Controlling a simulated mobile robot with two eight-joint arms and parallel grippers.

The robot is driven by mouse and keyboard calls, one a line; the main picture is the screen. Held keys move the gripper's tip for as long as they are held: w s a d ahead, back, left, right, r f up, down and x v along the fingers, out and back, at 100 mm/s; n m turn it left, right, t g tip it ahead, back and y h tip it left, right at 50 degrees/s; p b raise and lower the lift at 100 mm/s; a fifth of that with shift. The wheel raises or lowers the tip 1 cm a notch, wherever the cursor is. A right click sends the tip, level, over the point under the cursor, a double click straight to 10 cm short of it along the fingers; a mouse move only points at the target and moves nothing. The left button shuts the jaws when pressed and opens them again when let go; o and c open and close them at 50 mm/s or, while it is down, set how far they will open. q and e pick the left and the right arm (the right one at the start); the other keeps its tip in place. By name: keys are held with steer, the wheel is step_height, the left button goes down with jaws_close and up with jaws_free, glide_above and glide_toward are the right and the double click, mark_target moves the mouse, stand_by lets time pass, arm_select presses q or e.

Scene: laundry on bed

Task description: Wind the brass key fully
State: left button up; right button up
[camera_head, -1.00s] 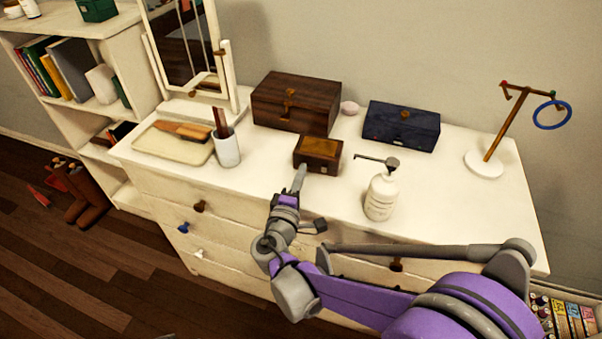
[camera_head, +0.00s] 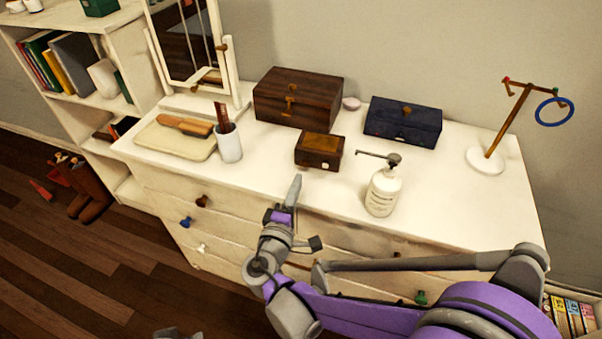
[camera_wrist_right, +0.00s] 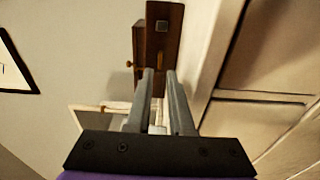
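A small wooden box (camera_head: 319,150) with a brown top sits near the dresser's front edge. A small pale spot shows on its front in the head view. In the right wrist view a dark wooden box face (camera_wrist_right: 164,36) carries a square plate and a slim brass piece (camera_wrist_right: 160,58), which may be the key. My right gripper (camera_head: 296,182) is in front of and below the small box, apart from it. In the right wrist view its two fingers (camera_wrist_right: 159,74) are apart with nothing between them. Grey parts of mine show at the bottom edge; whether they include my left gripper is unclear.
The dresser top (camera_head: 440,190) also holds a pump bottle (camera_head: 383,190), a larger wooden box (camera_head: 297,100), a blue box (camera_head: 402,124), a cup (camera_head: 228,145), a tray (camera_head: 160,144), a mirror and a ring stand (camera_head: 487,160). The surface between small box and bottle is clear.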

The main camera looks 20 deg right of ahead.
steer(key=v, duration=0.5)
steer(key=shift+s, duration=0.1)
stand_by(0.4)
